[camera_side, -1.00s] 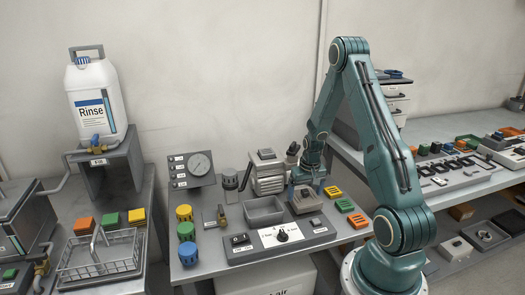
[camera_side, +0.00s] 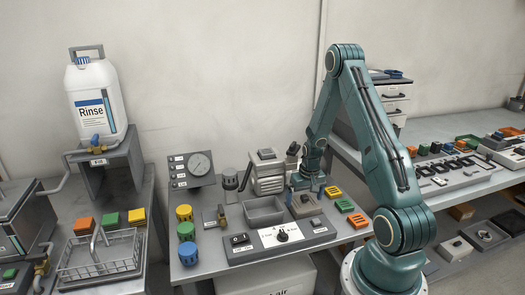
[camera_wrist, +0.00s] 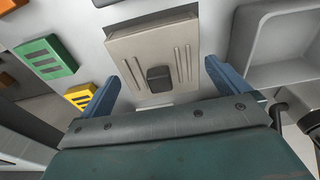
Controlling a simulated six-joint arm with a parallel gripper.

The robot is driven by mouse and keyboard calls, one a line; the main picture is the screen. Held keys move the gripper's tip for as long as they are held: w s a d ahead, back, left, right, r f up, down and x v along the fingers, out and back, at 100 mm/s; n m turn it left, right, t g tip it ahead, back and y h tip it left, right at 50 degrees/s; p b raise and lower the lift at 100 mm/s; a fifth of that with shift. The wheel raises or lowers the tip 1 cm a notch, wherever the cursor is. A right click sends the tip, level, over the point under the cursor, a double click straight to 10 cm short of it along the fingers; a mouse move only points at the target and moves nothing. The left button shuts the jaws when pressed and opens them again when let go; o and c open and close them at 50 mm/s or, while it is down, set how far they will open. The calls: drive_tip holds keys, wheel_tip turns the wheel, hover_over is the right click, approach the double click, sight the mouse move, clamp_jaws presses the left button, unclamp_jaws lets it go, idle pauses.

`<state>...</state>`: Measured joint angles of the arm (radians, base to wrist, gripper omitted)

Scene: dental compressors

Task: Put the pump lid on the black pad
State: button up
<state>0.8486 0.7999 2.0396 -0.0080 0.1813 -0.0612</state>
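A beige rectangular plate with raised ribs and a small dark knob, which looks like the pump lid (camera_wrist: 180,48), lies in front of my gripper in the wrist view. In the side view the lid (camera_side: 304,206) shows partly below my gripper (camera_side: 306,190), on the right of the bench. In the wrist view my gripper (camera_wrist: 162,76) is open, its two blue fingers apart near the left and right sides of the lid. I see no clear grip on it. I cannot pick out the black pad with certainty in either view.
A grey open tray (camera_side: 264,212) stands left of the lid, with a ribbed pump body (camera_side: 268,178) behind. Green, yellow and orange blocks (camera_side: 345,206) lie to the right. A control panel with a dial (camera_side: 283,234) is in front. Colored knobs (camera_side: 186,230) stand further left.

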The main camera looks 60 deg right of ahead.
sight(306, 205)
drive_tip(key=shift+r, duration=0.2)
wheel_tip(306, 205, up, 12)
drive_tip(key=s+a, duration=0.1)
idle(0.7)
idle(0.5)
drive_tip(key=w+a+r+n+t, duration=0.2)
drive_tip(key=a+r+n, duration=0.2)
drive_tip(key=a+r, duration=1.25)
drive_tip(key=s+a+r+n+t+y, duration=0.1)
drive_tip(key=s+a+r+n, duration=0.4)
drive_tip(key=s+a, duration=0.6)
drive_tip(key=a+t, duration=0.1)
drive_tip(key=a, duration=0.2)
drive_tip(key=shift+s+a+t, duration=0.25)
drive_tip(key=shift+s+t, duration=0.05)
drive_tip(key=shift+s, duration=0.05)
